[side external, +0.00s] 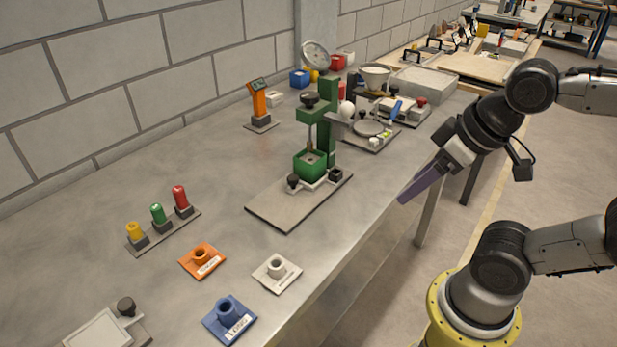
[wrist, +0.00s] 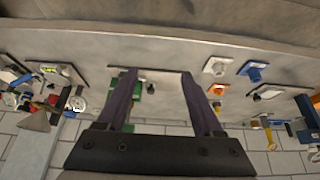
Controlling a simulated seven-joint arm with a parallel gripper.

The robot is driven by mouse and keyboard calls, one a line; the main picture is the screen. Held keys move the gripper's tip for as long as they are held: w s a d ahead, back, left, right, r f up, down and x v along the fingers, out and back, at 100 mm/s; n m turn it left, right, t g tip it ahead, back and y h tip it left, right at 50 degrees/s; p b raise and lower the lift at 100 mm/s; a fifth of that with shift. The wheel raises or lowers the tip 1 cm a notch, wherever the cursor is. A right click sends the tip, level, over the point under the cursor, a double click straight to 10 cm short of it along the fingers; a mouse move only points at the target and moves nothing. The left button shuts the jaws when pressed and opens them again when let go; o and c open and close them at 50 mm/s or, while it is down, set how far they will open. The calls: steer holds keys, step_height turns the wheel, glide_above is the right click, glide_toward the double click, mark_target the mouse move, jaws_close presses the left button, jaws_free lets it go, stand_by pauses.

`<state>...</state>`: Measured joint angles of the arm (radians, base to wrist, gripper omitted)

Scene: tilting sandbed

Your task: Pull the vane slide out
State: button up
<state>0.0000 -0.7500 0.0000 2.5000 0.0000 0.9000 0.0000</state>
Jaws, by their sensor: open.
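I cannot tell for certain which part is the vane slide. My gripper (side external: 402,200) is open and empty, beyond the bench's front edge, to the right of the stand and apart from it. In the wrist view its two dark fingers (wrist: 158,75) are spread wide. The stand is partly hidden behind the left finger there.
Yellow, green and red pegs (side external: 158,214) stand on the left. Orange (side external: 187,265), white (side external: 264,280) and blue (side external: 219,330) socket plates lie near the front. A pan device (side external: 372,128) stands behind the stand. An orange post (side external: 259,103) is near the wall. Bare bench lies left of the stand.

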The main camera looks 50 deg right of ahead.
steer(key=c, duration=0.3)
steer(key=shift+s+f+n, duration=0.15)
steer(key=shift+s+n, duration=0.25)
steer(key=shift+c, duration=0.2)
steer(key=w+d+r+n+g+h, duration=0.15)
steer(key=w+r+n, duration=0.35)
steer(key=r, duration=0.6)
steer(key=w+r+n+g, duration=0.1)
steer(key=w+r+g, duration=0.25)
steer(key=w, duration=0.75)
steer(key=n+g+h, duration=0.1)
steer(key=g, duration=0.1)
glide_above(292, 177)
steer(key=s+a, duration=0.1)
steer(key=s, duration=0.2)
step_height(292, 177, down, 2)
steer(key=f, duration=0.1)
steer(key=w+a+f+n+g, duration=0.1)
steer(key=w+a+f+g, duration=0.15)
steer(key=w+f, duration=0.65)
steer(key=shift+t+h, duration=0.35)
steer(key=x, duration=0.5)
steer(key=s+x, duration=0.1)
steer(key=x, duration=0.4)
steer(key=a+x, duration=0.1)
steer(key=x, duration=0.5)
steer(key=shift+s+a+r, duration=0.1)
